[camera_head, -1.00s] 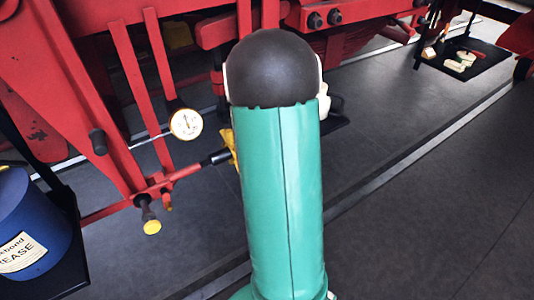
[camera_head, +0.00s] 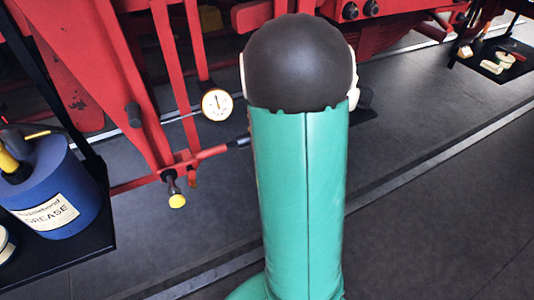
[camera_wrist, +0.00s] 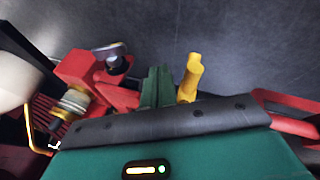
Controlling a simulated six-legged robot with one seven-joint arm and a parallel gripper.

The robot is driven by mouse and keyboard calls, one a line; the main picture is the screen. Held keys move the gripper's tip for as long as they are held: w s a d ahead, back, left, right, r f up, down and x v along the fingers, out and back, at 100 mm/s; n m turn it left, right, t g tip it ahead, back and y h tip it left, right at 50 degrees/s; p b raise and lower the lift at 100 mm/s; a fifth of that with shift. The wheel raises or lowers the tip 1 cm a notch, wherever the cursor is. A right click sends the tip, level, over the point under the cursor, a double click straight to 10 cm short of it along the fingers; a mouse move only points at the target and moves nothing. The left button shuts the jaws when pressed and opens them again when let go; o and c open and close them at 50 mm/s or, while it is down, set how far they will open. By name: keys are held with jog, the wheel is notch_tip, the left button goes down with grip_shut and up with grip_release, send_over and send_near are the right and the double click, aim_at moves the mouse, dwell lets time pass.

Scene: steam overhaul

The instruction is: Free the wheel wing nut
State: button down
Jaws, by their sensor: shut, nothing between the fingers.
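In the wrist view a yellow piece (camera_wrist: 190,78), which looks like a wing of the wing nut, stands just right of my gripper (camera_wrist: 157,72). My green fingers are shut with nothing between them. I cannot tell whether they touch the yellow piece. In the head view the black stub (camera_head: 240,142) at the end of a red rod shows left of my arm. The wing nut and my gripper are hidden behind my green arm there.
A round white gauge (camera_head: 217,104) and a yellow-tipped handle (camera_head: 176,200) sit on the red frame (camera_head: 110,70). A blue grease tub (camera_head: 55,190) stands on a black tray at left. Dark floor (camera_head: 430,220) at right is clear.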

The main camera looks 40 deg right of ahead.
jog(key=a, duration=0.6)
jog(key=shift+s+a, duration=0.35)
